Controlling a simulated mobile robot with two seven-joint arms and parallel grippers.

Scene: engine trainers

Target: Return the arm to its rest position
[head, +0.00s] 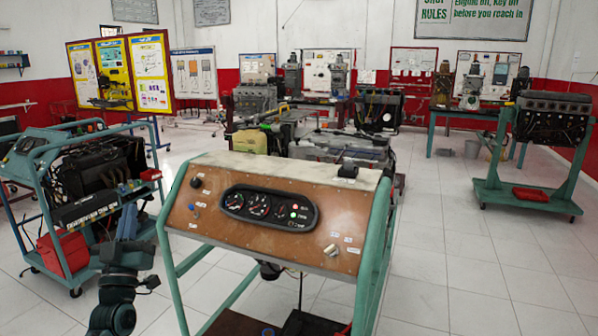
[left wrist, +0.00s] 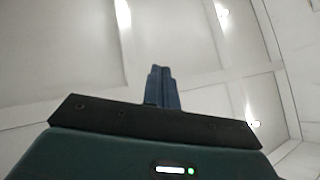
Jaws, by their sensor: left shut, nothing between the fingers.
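My left arm (head: 115,290) stands at the lower left of the head view, in front of the left engine trainer. Its left gripper (head: 130,188) points upward and shows small against the dark engine behind it. In the left wrist view the gripper's two blue fingers (left wrist: 160,72) are together with nothing between them. They point toward the pale ceiling. My right gripper is not in the head view.
A trainer with a wooden gauge panel (head: 268,212) on a green frame stands close in front, right of my left arm. A blue-framed engine trolley (head: 50,200) stands at the left. A green engine stand (head: 530,195) is at the right.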

